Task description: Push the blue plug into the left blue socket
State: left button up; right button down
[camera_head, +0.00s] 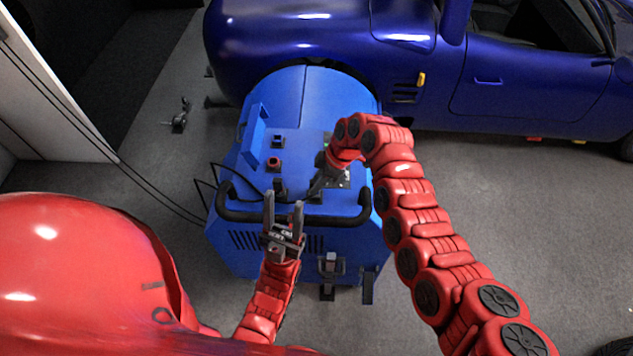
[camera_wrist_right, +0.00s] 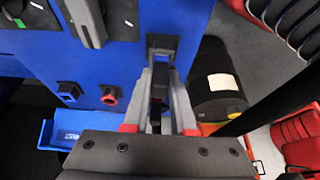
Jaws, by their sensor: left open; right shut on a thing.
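The blue machine (camera_head: 305,115) stands in the middle of the head view. A dark socket with a blue opening (camera_wrist_right: 69,90) shows at the left of the right wrist view, beside a red round socket (camera_wrist_right: 110,96); they also show in the head view as a dark socket (camera_head: 278,141) and a red socket (camera_head: 274,163). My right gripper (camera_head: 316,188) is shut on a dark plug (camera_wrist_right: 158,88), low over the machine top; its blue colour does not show. A dark block (camera_wrist_right: 162,44) lies just beyond the fingertips; contact cannot be told. My left gripper (camera_head: 284,212) is open at the front handle.
A black handle bar (camera_head: 240,215) runs along the machine's front. A thin black cable (camera_head: 238,176) loops over its left side. A raised blue tray (camera_head: 254,137) stands left of the sockets. A blue car (camera_head: 530,85) is behind; floor at right is clear.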

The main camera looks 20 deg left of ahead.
jog(key=shift+r, duration=0.1)
jog(key=shift+r, duration=2.05)
